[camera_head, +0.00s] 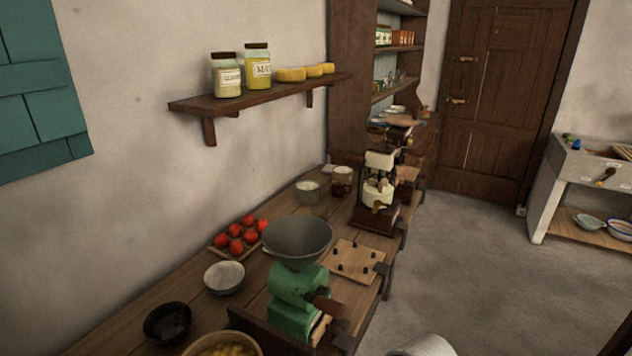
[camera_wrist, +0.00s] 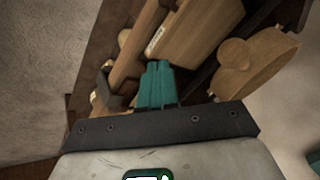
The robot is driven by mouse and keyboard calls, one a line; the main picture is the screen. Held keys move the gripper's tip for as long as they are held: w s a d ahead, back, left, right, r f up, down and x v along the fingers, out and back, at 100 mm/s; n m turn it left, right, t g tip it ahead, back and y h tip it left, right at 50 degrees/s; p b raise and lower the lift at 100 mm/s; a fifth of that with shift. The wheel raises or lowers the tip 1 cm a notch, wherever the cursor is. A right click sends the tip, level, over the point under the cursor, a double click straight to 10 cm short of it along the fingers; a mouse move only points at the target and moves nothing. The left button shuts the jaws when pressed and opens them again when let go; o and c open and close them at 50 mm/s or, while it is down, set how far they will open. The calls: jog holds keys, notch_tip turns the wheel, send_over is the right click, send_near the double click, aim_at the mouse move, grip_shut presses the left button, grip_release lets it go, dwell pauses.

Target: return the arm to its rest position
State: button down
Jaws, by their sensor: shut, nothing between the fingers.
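My gripper (camera_wrist: 158,68) shows in the wrist view, its teal fingers together and empty. It points toward wooden kitchen pieces; I cannot tell whether it touches any of them. One is a long pale board or block (camera_wrist: 195,32), and another is a rounded wooden piece (camera_wrist: 258,62) to the right. In the head view the gripper is not visible. A pale rounded part at the bottom edge there seems to be my own arm.
In the head view a wooden counter (camera_head: 130,325) runs along the wall. A shelf (camera_head: 260,93) hangs above. Open floor (camera_head: 470,270) lies to the right, before a grey stand (camera_head: 547,190).

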jog(key=s+d+f+m+h, duration=0.2)
jog(key=s+d+f, duration=0.3)
jog(key=s+d, duration=0.7)
jog(key=s+d+f+m+g+h, duration=0.1)
jog(key=s+d+f+h, duration=0.3)
jog(key=s+d, duration=0.8)
jog(key=shift+s+f+m, duration=0.15)
jog(key=shift+f+m, duration=0.25)
jog(key=shift+f, duration=0.15)
